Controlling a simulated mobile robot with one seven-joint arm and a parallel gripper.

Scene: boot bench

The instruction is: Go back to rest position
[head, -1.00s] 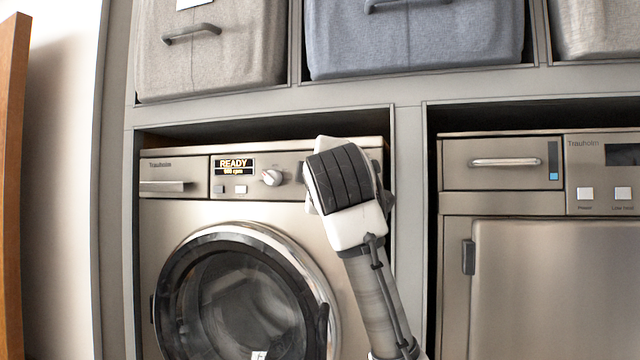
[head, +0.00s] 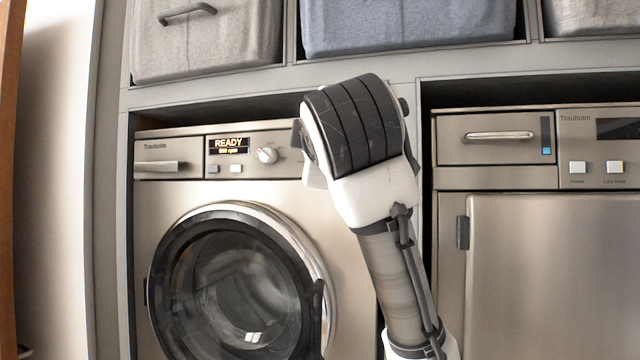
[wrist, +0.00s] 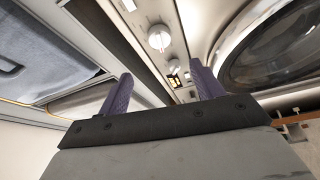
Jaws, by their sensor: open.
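My gripper (wrist: 161,80) shows in the wrist view with its two purple fingers well apart and nothing between them. In the head view my arm rises in front of the right side of the washing machine (head: 235,193), and its wrist hides most of the gripper. The arm is in front of the upright between the two machines. The gripper holds nothing that I can see.
The washer's round door (head: 238,285) looks shut, and its display (head: 229,145) reads READY. A second machine (head: 560,250) stands at the right. Grey (head: 235,45) and blue (head: 405,25) fabric bins sit on the shelf above.

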